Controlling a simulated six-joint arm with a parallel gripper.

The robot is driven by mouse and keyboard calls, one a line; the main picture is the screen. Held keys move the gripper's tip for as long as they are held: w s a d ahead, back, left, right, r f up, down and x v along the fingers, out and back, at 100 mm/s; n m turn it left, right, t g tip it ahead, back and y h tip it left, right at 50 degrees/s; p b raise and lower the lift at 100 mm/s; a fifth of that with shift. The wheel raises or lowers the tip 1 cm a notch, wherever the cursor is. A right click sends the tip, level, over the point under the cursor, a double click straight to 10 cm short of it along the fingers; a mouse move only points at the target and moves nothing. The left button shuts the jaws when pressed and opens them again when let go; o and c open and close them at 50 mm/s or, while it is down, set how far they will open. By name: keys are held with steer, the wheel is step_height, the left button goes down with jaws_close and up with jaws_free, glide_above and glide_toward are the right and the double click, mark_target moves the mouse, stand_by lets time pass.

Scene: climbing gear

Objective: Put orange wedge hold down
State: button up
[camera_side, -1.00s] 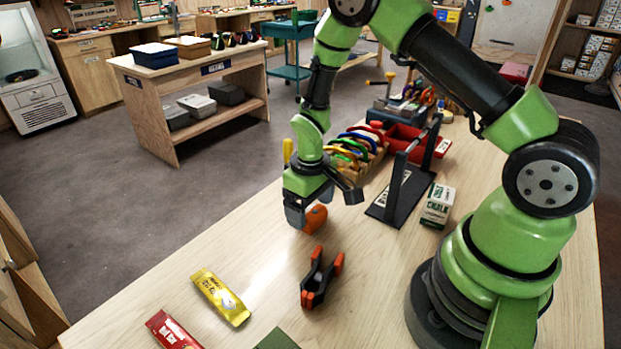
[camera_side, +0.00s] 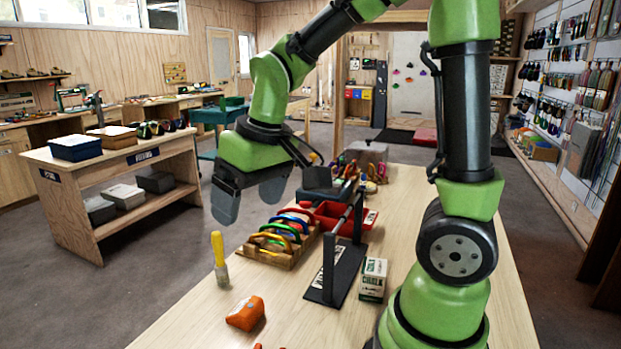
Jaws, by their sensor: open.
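The orange wedge hold (camera_side: 246,313) lies on the wooden table (camera_side: 190,325) near its left edge, at the lower middle of the view. Nothing is touching it. My gripper (camera_side: 249,203) is open and empty, raised well above the table and the hold. Its two grey fingers are spread apart and point down. No gap between them holds anything.
A yellow-handled brush (camera_side: 219,260) stands behind the hold at the table's left edge. A wooden rack with coloured carabiners (camera_side: 278,238), a black stand (camera_side: 338,270), a chalk box (camera_side: 373,279) and a red tray (camera_side: 345,215) stand farther back.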

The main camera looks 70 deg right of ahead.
steer(key=s+a+r+m+t, duration=0.1)
steer(key=s+r+t, duration=0.1)
steer(key=s, duration=0.3)
steer(key=s+a+r+m+t+y, duration=0.1)
steer(key=s+a+r+t, duration=0.1)
steer(key=s+r, duration=0.2)
steer(key=shift+s+r, duration=0.25)
steer(key=shift+s, duration=0.95)
